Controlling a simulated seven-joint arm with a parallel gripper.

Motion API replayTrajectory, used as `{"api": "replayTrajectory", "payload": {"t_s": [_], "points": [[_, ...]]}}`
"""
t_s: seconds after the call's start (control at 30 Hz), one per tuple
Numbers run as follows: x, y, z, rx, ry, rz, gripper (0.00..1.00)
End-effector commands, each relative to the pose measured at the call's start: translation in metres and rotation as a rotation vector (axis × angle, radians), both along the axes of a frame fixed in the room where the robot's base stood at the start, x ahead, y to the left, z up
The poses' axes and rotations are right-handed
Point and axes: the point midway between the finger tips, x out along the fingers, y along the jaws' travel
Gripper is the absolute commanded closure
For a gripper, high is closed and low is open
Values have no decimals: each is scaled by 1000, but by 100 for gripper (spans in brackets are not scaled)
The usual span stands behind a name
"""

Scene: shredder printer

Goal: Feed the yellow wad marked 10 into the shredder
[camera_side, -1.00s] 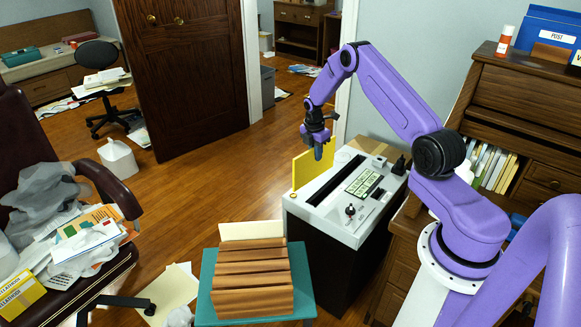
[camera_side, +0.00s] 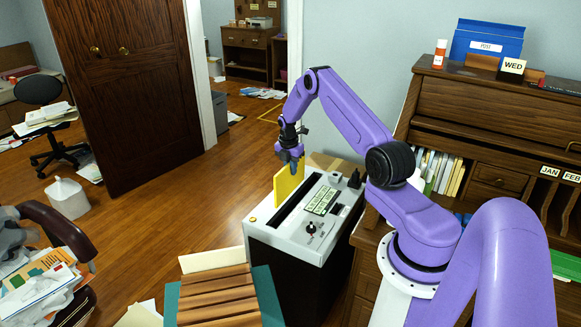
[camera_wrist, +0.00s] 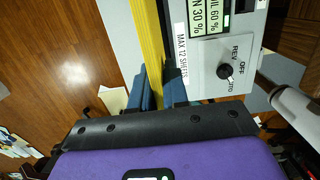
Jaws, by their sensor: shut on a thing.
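The yellow wad (camera_side: 288,185) is a thin upright slab in my gripper (camera_side: 291,160), at the far end of the shredder (camera_side: 262,234). No number shows on it. In the wrist view the wad (camera_wrist: 151,40) runs edge-on between my two blue fingers, which are shut on it. There the shredder's white top shows on its right, with a pale strip on its left, so the wad lies in line with the slot. The dark slot (camera_side: 287,208) is partly visible in the side view. Whether the wad's lower edge is inside it I cannot tell.
The shredder's top has a dial (camera_side: 311,228) and a green label panel (camera_side: 322,200). A stack of brown folders (camera_side: 217,298) stands in front of it. A wooden desk (camera_side: 440,100) is on the right. Open floor (camera_side: 170,205) lies to the left.

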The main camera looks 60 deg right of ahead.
Motion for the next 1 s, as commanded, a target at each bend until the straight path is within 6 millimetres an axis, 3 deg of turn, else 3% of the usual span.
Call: {"api": "replayTrajectory", "payload": {"t_s": [1.0], "points": [[0, 0, -75, 0, 0, 0, 100]]}}
